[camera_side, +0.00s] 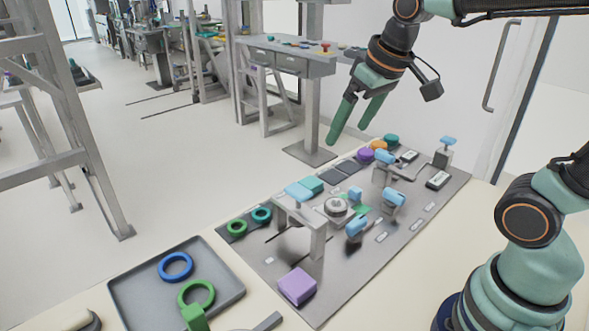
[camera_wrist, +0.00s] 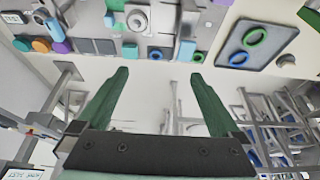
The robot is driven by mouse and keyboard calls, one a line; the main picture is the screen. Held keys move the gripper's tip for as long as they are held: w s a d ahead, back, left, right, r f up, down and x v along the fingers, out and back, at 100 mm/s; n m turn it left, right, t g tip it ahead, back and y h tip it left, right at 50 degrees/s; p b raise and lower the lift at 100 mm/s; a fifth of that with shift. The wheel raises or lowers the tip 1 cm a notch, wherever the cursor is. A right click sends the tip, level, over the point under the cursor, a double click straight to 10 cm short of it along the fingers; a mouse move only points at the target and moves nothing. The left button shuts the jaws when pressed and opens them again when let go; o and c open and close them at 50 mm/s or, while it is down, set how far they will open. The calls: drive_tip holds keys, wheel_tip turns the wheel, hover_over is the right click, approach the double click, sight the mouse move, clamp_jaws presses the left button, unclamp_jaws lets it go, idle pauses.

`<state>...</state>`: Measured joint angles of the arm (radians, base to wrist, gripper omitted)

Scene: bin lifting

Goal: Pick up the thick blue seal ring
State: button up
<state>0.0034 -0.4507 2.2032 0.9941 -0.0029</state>
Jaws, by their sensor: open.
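The blue seal ring (camera_side: 163,273) lies flat in the grey tray (camera_side: 125,300) at the lower left of the side view. It also shows in the tray at the upper right of the wrist view (camera_wrist: 232,60). A green ring (camera_side: 182,301) lies beside it in the same tray. My gripper (camera_side: 348,135) is open and empty. It hangs high above the far part of the work board, well apart from the tray. In the wrist view its two green fingers (camera_wrist: 160,76) are spread, with nothing between them.
A green block (camera_side: 194,317) stands by the tray's near edge. A raised metal bracket (camera_side: 317,243) stands between my gripper and the tray.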

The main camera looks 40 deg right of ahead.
drive_tip(key=shift+t, duration=0.4)
drive_tip(key=s+f, duration=0.1)
drive_tip(key=s, duration=0.1)
drive_tip(key=s+f, duration=0.1)
drive_tip(key=s, duration=0.1)
drive_tip(key=shift+s+f, duration=0.1)
drive_tip(key=shift+f, duration=0.05)
drive_tip(key=shift+s+f, duration=0.3)
drive_tip(key=shift+s, duration=0.05)
drive_tip(key=shift+c, duration=1)
drive_tip(key=w+m+g, duration=0.3)
drive_tip(key=w+m, duration=0.3)
drive_tip(key=w, duration=0.9)
drive_tip(key=w+f+m+g, duration=0.2)
drive_tip(key=w+f+m, duration=0.4)
drive_tip(key=w+f, duration=0.45)
drive_tip(key=f, duration=0.8)
drive_tip(key=d+f, duration=0.1)
drive_tip(key=f, duration=0.4)
drive_tip(key=shift+s+f, duration=0.1)
drive_tip(key=shift+s, duration=0.15)
